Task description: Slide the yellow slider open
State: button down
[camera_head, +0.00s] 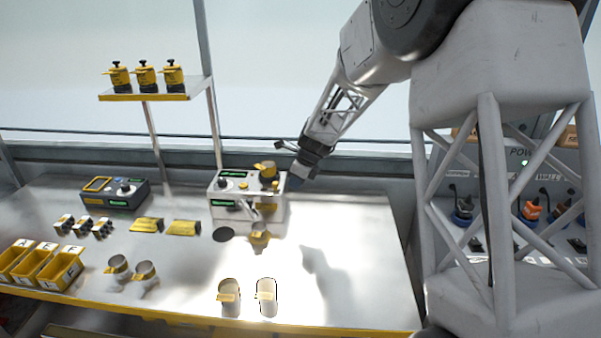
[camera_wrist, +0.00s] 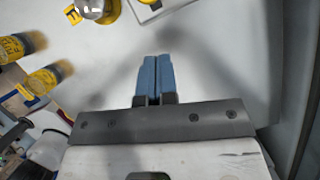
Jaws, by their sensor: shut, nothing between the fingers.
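The seeder is a white machine (camera_head: 222,190) with green displays, standing in the middle of the worktable. A yellow-topped cup (camera_head: 268,170) sits on its upper right. A second yellow-and-grey cup (camera_head: 260,236) is at its front, below. Yellow parts show on both, but which one is the yellow slider I cannot tell. My gripper (camera_head: 294,180) is just right of the machine, close to its upper right side; contact cannot be told. In the wrist view my gripper's blue fingers (camera_wrist: 157,68) are together and empty. A grey cup with yellow parts (camera_wrist: 98,8) shows at the top left.
Two cups (camera_head: 229,296) stand at the table's front edge. Yellow bins (camera_head: 62,272), two metal cups (camera_head: 118,266) and a dark control box (camera_head: 115,194) are left. A shelf (camera_head: 150,96) holds three yellow jars. The table right of the machine (camera_head: 360,240) is clear.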

aim_at(274, 184)
jog(key=shift+w+a, duration=0.3)
jog(key=shift+a, duration=0.7)
jog(key=shift+w+a, duration=0.25)
jog(key=shift+a, duration=0.7)
jog(key=shift+a, duration=2.1)
jog(key=shift+d, duration=0.1)
jog(key=shift+s+d, duration=0.25)
jog(key=shift+d, duration=0.5)
jog(key=shift+s+d+r, duration=0.1)
jog(key=shift+s+d, duration=0.15)
jog(key=shift+d, duration=0.75)
jog(key=v, duration=1)
